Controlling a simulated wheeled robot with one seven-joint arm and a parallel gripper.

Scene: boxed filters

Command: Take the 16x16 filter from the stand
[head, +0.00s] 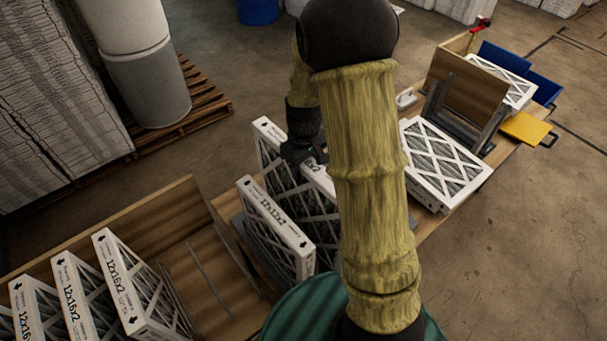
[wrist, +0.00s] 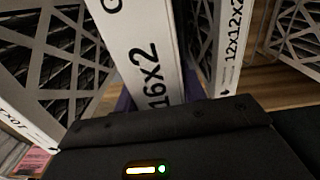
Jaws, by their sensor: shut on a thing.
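A white-framed filter (head: 269,131) with a lattice face stands upright on the wooden stand in the head view. My gripper (head: 306,152) is over its top edge, shut on it. In the wrist view the same filter (wrist: 143,45) runs up from my gripper (wrist: 158,101), with "16x2" readable and the rest of its label cut off or hidden. A 12x12x2 filter (head: 275,217) stands upright just in front of it, and it shows at the right of the wrist view (wrist: 234,50). My arm hides part of the held filter in the head view.
Several 12x16x2 filters (head: 126,281) stand in a wooden rack at the lower left. Another filter (head: 443,163) lies flat to the right, beside a wooden divider (head: 466,90). Open floor lies behind the stand.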

